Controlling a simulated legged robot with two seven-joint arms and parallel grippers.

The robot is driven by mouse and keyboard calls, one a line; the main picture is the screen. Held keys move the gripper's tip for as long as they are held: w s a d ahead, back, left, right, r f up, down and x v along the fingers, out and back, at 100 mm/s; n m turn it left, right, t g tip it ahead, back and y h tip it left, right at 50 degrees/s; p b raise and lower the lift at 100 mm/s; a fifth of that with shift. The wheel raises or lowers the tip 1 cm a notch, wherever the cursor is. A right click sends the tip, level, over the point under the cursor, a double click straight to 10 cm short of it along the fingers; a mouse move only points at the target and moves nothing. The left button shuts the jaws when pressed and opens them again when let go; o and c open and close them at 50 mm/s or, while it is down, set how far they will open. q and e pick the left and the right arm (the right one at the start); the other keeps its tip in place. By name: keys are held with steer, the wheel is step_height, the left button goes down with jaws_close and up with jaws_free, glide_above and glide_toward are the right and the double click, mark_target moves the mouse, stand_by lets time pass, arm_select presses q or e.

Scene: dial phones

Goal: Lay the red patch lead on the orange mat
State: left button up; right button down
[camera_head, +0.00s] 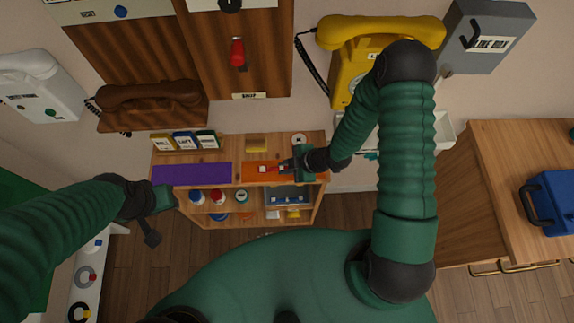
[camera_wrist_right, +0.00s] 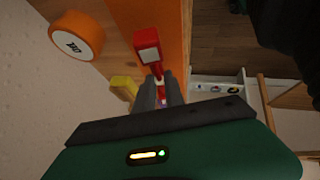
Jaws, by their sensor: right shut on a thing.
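The red patch lead (camera_head: 266,169) has a red end block with a pale face, seen close in the right wrist view (camera_wrist_right: 148,44). My right gripper (camera_head: 286,167) is shut on the lead; its two dark fingers (camera_wrist_right: 158,92) close around the lead's near part. The lead is over the orange mat (camera_head: 251,178), which also shows in the wrist view (camera_wrist_right: 174,14). I cannot tell whether the lead touches the mat. My left gripper (camera_head: 160,205) is away to the left, near the shelf's left side, and its opening is unclear.
A purple mat (camera_head: 192,174) lies left of the orange mat on the wooden shelf top. Several small boxes (camera_head: 185,141) stand behind it. A yellow block (camera_head: 256,145) and a round orange-sided item (camera_wrist_right: 78,36) sit near the orange mat. Phones hang on the wall behind.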

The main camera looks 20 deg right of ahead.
steer(key=shift+w+a, duration=0.1)
steer(key=shift+a, duration=0.05)
steer(key=shift+d+f, duration=0.1)
steer(key=shift+d, duration=0.3)
steer(key=shift+d+f, duration=0.15)
steer(key=shift+f, duration=0.05)
steer(key=shift+a+f+b, duration=0.3)
steer(key=shift+a+b, duration=0.1)
steer(key=shift+b, duration=0.05)
arm_select(q)
steer(key=shift+a+f, duration=0.15)
steer(key=shift+f, duration=0.45)
steer(key=shift+f, duration=0.1)
arm_select(e)
steer(key=shift+d+f, duration=0.1)
steer(key=shift+f, duration=0.05)
steer(key=c, duration=1.3)
jaws_free()
steer(key=shift+d, duration=0.15)
steer(key=shift+c, duration=0.2)
arm_select(q)
steer(key=shift+d, duration=0.2)
arm_select(e)
steer(key=shift+f, duration=0.1)
steer(key=shift+s, duration=0.3)
